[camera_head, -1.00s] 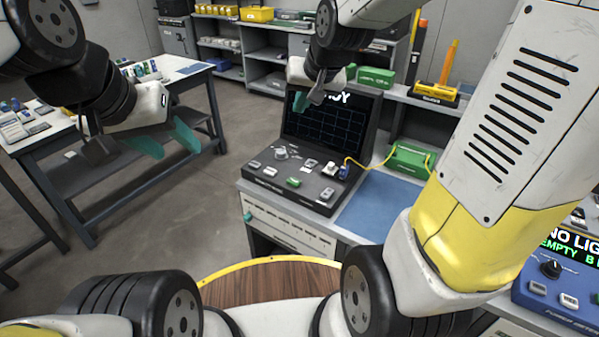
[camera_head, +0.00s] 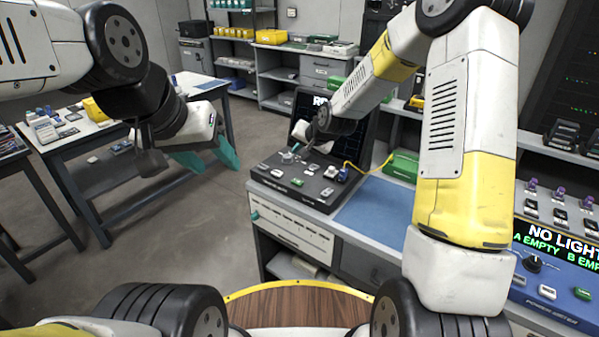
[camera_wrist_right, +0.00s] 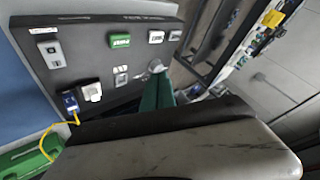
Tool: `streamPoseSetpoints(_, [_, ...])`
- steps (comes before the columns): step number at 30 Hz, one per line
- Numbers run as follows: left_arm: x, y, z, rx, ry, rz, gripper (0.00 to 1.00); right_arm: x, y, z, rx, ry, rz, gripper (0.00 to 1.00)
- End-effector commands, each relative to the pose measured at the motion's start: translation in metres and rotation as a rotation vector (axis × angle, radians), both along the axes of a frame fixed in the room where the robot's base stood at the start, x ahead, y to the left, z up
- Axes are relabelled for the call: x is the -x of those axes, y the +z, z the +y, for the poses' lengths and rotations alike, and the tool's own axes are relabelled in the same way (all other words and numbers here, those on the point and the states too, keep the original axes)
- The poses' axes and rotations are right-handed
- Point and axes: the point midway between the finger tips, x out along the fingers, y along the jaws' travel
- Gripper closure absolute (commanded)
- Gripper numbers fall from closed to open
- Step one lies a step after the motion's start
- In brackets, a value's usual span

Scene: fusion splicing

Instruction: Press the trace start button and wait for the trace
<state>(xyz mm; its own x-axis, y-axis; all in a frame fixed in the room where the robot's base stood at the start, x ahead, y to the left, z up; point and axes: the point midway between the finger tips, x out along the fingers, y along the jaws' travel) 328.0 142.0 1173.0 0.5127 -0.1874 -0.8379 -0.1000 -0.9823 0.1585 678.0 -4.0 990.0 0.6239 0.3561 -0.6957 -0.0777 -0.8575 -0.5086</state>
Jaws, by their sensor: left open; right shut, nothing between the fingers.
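The black trace unit (camera_head: 265,178) stands open on the bench, its screen (camera_head: 316,106) largely hidden by my right arm. A green button (camera_head: 298,182) sits near the panel's front edge; in the right wrist view it (camera_wrist_right: 120,40) has white lettering too small to read surely. My right gripper (camera_head: 291,155) is shut and empty, low over the rear left of the panel. In the right wrist view its teal fingertips (camera_wrist_right: 157,76) are close to a round grey knob (camera_wrist_right: 155,66), apart from the green button; contact cannot be told. My left gripper (camera_head: 212,160) is open and empty, left of the unit.
A yellow fibre (camera_head: 355,168) runs from a blue connector (camera_head: 343,174) on the panel to a green box (camera_head: 402,165). A blue mat (camera_head: 372,208) lies clear beside the unit. A blue power meter (camera_head: 550,295) reading "NO LIGHT" is at the right.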

Motion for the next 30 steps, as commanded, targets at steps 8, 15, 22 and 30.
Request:
streamPoseSetpoints(8, [0.000, 0.000, 0.000, 0.000, 0.000, 0.000, 0.50, 0.000, -0.005, 0.000, 0.001, 0.000, 0.002, 1.00])
streamPoseSetpoints(15, [0.000, 0.000, 0.000, 0.000, 0.000, 0.000, 0.50, 0.001, -0.033, 0.000, 0.001, 0.001, 0.004, 1.00])
streamPoseSetpoints(22, [0.000, 0.000, 0.000, 0.000, 0.000, 0.000, 0.50, 0.001, -0.066, 0.000, 0.002, 0.001, 0.005, 1.00])
streamPoseSetpoints(30, [0.000, 0.000, 0.000, 0.000, 0.000, 0.000, 0.50, 0.000, -0.085, 0.000, 0.001, 0.001, 0.001, 1.00])
